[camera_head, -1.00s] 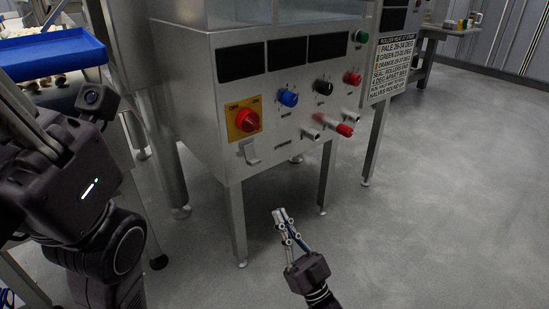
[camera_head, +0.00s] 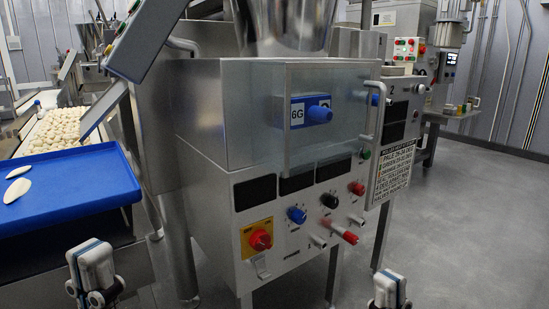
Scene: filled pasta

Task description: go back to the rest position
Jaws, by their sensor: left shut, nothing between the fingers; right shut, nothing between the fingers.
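My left gripper (camera_head: 92,272) is at the bottom left of the head view, shut and empty, in front of and below the blue tray. My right gripper (camera_head: 390,290) is at the bottom edge, right of centre, shut and empty, in front of the machine's right leg. Only the upper ends of both grippers show; the arms behind them are out of the frame. Neither gripper visibly touches anything.
A steel machine (camera_head: 215,160) with a red rotary switch (camera_head: 261,240), knobs and a red-tipped lever (camera_head: 345,235) stands in the middle. A blue tray (camera_head: 70,205) holding a few pale pieces is at the left. Grey floor (camera_head: 480,220) is free at the right.

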